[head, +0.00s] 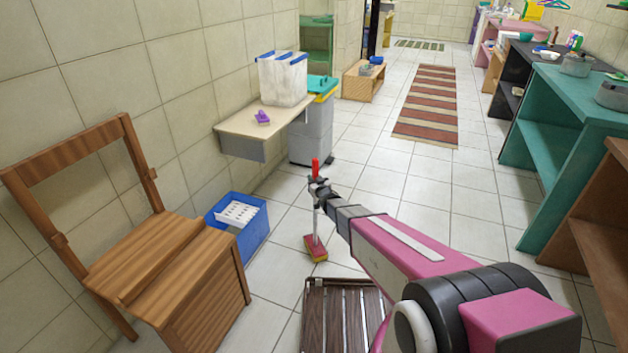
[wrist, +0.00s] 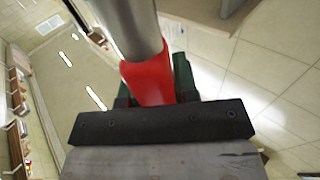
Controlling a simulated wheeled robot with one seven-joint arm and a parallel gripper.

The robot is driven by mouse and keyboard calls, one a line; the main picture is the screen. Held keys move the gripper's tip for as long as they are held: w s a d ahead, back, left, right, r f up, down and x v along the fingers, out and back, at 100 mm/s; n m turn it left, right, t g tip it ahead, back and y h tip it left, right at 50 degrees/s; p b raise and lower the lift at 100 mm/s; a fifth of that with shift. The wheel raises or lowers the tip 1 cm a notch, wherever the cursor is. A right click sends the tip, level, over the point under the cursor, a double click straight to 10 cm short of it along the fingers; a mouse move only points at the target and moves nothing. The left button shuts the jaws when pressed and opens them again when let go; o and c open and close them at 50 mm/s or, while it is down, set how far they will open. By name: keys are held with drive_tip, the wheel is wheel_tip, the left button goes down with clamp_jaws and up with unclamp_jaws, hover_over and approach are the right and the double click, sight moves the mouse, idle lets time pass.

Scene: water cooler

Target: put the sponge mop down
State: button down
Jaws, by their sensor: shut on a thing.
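The sponge mop (head: 316,230) is upright, with a red grip at the top, a pale shaft and a red and yellow head low down by the floor tiles. I cannot tell whether its head touches the floor. My gripper (head: 318,187) is shut on the mop's handle just below the red top. In the wrist view the mop's metal shaft and red grip (wrist: 150,82) fill the space between the dark fingers of my gripper (wrist: 155,98).
A wooden slatted rack (head: 341,315) lies just in front of the mop. A blue crate (head: 254,235) and a wooden chair (head: 170,255) stand left. A wall shelf (head: 240,148) and a grey bin (head: 308,140) are behind. Bare tiles lie right, toward the striped rug (head: 428,105).

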drive_tip(key=c, duration=0.9)
unclamp_jaws()
drive_tip(key=shift+s+r, duration=0.1)
drive_tip(key=shift+s, duration=0.05)
drive_tip(key=r+v, duration=0.1)
drive_tip(key=v, duration=1.1)
drive_tip(key=s+d+r+m+g+h, duration=0.1)
drive_tip(key=s+d+m+g+h, duration=0.2)
drive_tip(key=d, duration=0.4)
drive_tip(key=s+d+r+m+g+h, duration=0.1)
drive_tip(key=s+d+g+h, duration=0.25)
drive_tip(key=d, duration=0.25)
drive_tip(key=s+d+r+g, duration=0.2)
drive_tip(key=s+g, duration=0.1)
drive_tip(key=s, duration=0.3)
drive_tip(key=s+d+r+g+h, duration=0.1)
drive_tip(key=s+d+r+g, duration=0.1)
drive_tip(key=s+g, duration=0.2)
drive_tip(key=s+d+r+m+g, duration=0.1)
drive_tip(key=s+d+r+g, duration=0.1)
drive_tip(key=s, duration=0.6)
drive_tip(key=shift+d+r+g, duration=0.1)
drive_tip(key=shift+r+g, duration=0.05)
drive_tip(key=shift+g, duration=0.5)
